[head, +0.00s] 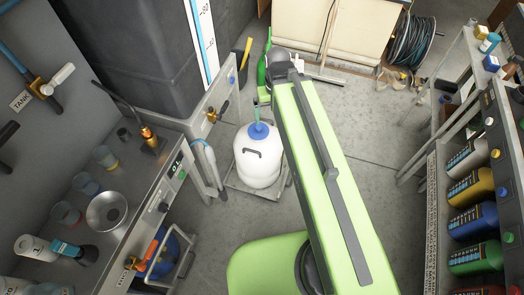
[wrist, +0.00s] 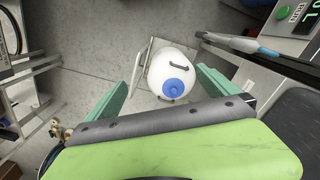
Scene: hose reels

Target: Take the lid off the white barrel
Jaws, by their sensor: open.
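The white barrel (head: 258,165) stands upright on a low grey base on the floor, in the middle of the head view. Its blue lid (head: 259,131) is on top; dark handles show on the barrel's sides. In the wrist view the barrel (wrist: 172,64) and the round blue lid (wrist: 175,88) are seen from above, between the two green fingers. My gripper (wrist: 169,64) is open and empty, its fingers spread to either side of the barrel in the picture. A teal finger (head: 256,113) shows just above the lid in the head view. I cannot tell the remaining height gap.
A workbench (head: 150,205) with cups, a metal bowl and bottles stands left of the barrel. A shelf with coloured bottles (head: 470,187) is at the right. A hose reel (head: 412,40) stands at the back right. Open concrete floor (head: 360,125) lies right of my arm.

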